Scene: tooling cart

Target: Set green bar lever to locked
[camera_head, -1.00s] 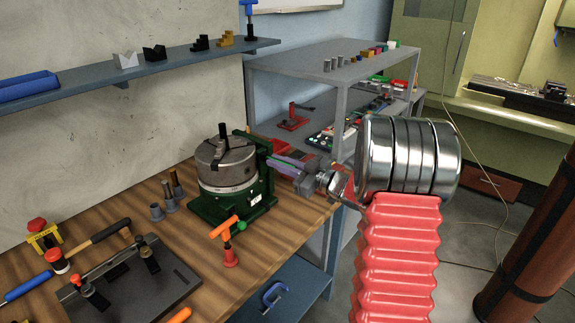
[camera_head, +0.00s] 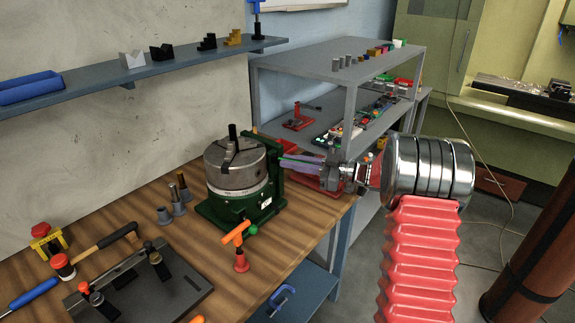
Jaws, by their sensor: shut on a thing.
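A green rotary table (camera_head: 240,207) with a grey three-jaw chuck (camera_head: 236,165) on top stands near the right edge of the wooden bench. A green bar lever (camera_head: 300,157) shows at its right side, behind the chuck, as a thin bright green strip. My gripper (camera_head: 296,163) reaches in from the right and is shut on the green bar lever. The fingers hide part of the lever, and its pivot cannot be made out. A small green ball knob (camera_head: 253,230) is at the table's front.
An orange-handled red tool (camera_head: 239,247) stands in front of the rotary table. Grey holders (camera_head: 164,216) stand left of it. A dark fixture plate (camera_head: 185,290) lies at front left. A grey shelf rack (camera_head: 300,72) rises close behind my gripper.

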